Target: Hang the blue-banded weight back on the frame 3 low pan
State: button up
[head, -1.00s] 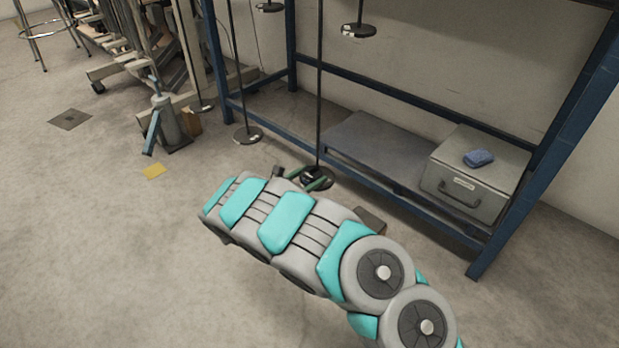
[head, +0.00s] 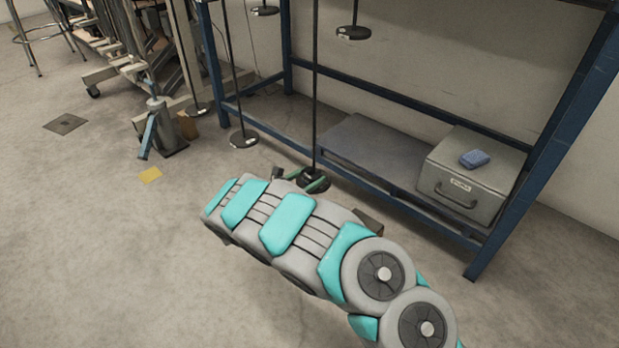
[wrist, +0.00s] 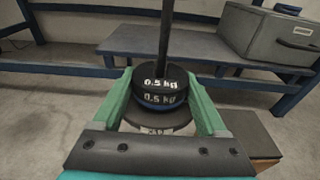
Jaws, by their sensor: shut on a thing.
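My gripper (head: 317,184) has its green fingers around a dark weight in both views. In the wrist view, the fingers (wrist: 165,109) are shut on the blue-banded weight (wrist: 161,102), a black disc with a blue band low on its side. Another black disc marked "0.5 kg" (wrist: 158,79) shows directly above it, around the black rod (wrist: 165,35). A grey round pan (wrist: 157,125) shows under the weights, partly hidden by my gripper. Whether the held weight touches the pan is unclear. In the head view the rod (head: 315,90) hangs down to my gripper.
Other hanging pans (head: 243,139) and (head: 353,32) are nearby. The blue frame (head: 420,108) stands behind, with a grey shelf (head: 370,145) and a grey box (head: 470,188) with a blue cloth (head: 474,159). A brown block (wrist: 262,165) lies low at right.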

jog(key=shift+w+d, duration=0.35)
jog(key=shift+w, duration=0.1)
dwell(0.5)
jog(key=shift+f, duration=0.4)
dwell(0.4)
jog(key=o, duration=1.6)
jog(key=shift+c, duration=0.2)
jog(key=shift+a, duration=0.1)
jog(key=shift+p+v, duration=1.15)
jog(key=shift+v, duration=2.05)
jog(key=shift+s+a, duration=0.1)
jog(key=shift+s, duration=0.15)
